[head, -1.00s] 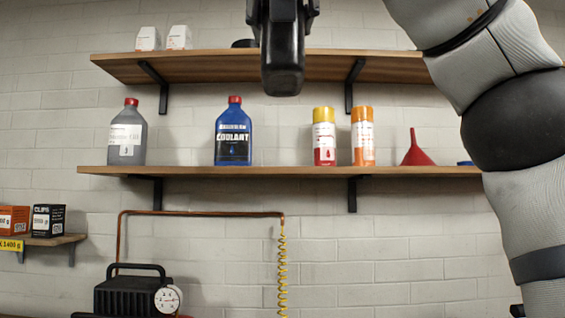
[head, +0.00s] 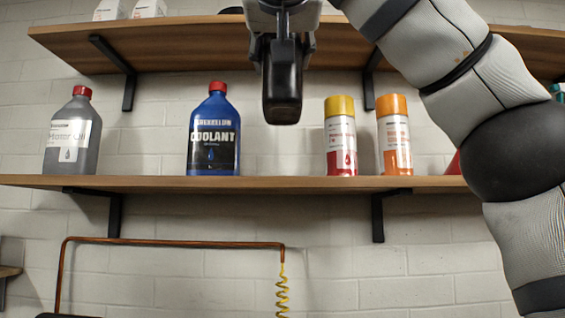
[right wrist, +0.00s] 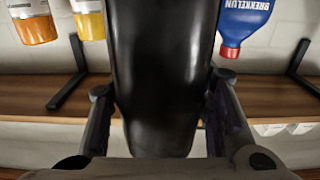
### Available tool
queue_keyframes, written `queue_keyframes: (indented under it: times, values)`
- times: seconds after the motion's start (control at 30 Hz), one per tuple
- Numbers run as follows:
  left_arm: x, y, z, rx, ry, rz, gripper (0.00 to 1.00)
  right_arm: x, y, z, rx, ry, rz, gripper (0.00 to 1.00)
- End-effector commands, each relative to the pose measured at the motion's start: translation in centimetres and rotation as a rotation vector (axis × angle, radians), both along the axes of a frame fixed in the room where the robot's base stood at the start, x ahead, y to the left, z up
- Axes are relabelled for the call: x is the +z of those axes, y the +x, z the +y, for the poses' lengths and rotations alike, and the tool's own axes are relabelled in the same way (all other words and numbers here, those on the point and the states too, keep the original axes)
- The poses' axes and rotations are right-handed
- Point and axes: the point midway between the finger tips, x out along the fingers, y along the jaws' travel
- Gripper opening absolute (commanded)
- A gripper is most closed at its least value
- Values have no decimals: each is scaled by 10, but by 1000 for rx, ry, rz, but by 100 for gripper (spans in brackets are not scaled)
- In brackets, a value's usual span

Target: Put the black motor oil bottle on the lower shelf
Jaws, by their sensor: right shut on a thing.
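My right gripper (head: 283,45) is shut on the black motor oil bottle (head: 283,95). The bottle hangs below the gripper in the air, between the blue coolant bottle and the yellow-capped can in the head view. In the right wrist view the bottle (right wrist: 163,70) fills the middle, with a finger on each side. The lower shelf (head: 255,185) runs across below the bottle, and the bottle's lower end is well above the board. My left gripper is not in view.
On the lower shelf stand a grey bottle (head: 73,135), the blue coolant bottle (head: 214,135), a yellow-capped can (head: 340,138) and an orange-capped can (head: 394,137). A gap lies between the coolant bottle and the yellow-capped can. The upper shelf (head: 190,45) is close above.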

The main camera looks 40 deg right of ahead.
Motion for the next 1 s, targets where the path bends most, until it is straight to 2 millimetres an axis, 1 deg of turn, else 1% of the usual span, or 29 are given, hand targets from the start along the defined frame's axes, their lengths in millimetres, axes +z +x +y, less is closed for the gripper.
queue_keyframes:
  times: [0.03, 0.1, 0.3, 0.4, 0.6, 0.73, 1.0]
  values:
    - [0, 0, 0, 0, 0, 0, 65, 0, 9, -10, -3, 2, -2, 0]
    - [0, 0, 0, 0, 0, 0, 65, 0, 24, -23, -4, 2, -2, 0]
    - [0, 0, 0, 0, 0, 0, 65, -1, 70, -59, -1, 4, 0, 0]
    - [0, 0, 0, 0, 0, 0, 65, 0, 88, -76, -1, 4, 0, 0]
    - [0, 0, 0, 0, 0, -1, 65, 1, 118, -100, 0, 1, -2, 0]
    - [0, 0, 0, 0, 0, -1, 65, 0, 133, -113, -1, 2, -3, 0]
    - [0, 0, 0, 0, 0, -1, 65, -24, 132, -112, 1, -2, -2, 0]
